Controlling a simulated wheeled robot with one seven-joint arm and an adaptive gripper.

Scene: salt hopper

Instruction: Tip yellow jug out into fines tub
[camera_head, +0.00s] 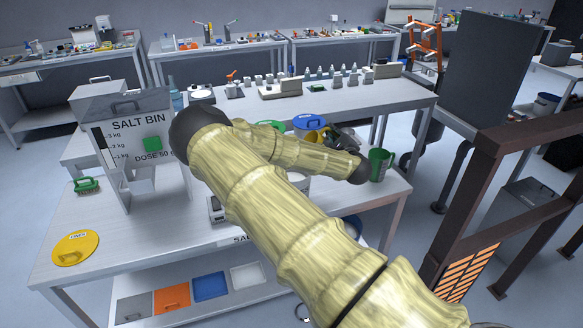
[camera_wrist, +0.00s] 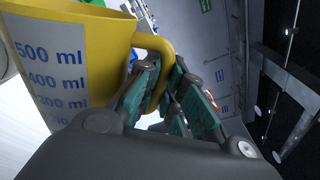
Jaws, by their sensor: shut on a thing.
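The yellow jug (camera_wrist: 95,45) fills the upper left of the wrist view, close up, with a blue millilitre scale on its side. My gripper (camera_wrist: 172,85) is shut on the jug's handle. The jug's inside does not show. In the head view only a bit of the yellow jug (camera_head: 309,136) shows behind my arm, and my gripper (camera_head: 345,138) is beside it, above the right part of the front table. I cannot make out the fines tub for certain; a round yellow lid (camera_head: 75,248) with a small label lies at the table's left end.
The salt bin (camera_head: 125,135) stands on the left of the table, with a green brush (camera_head: 87,185) beside it. A green cup (camera_head: 380,163) stands at the right, close to my arm. A blue lid (camera_head: 308,122) lies behind the jug. A brown frame (camera_head: 500,145) rises at right.

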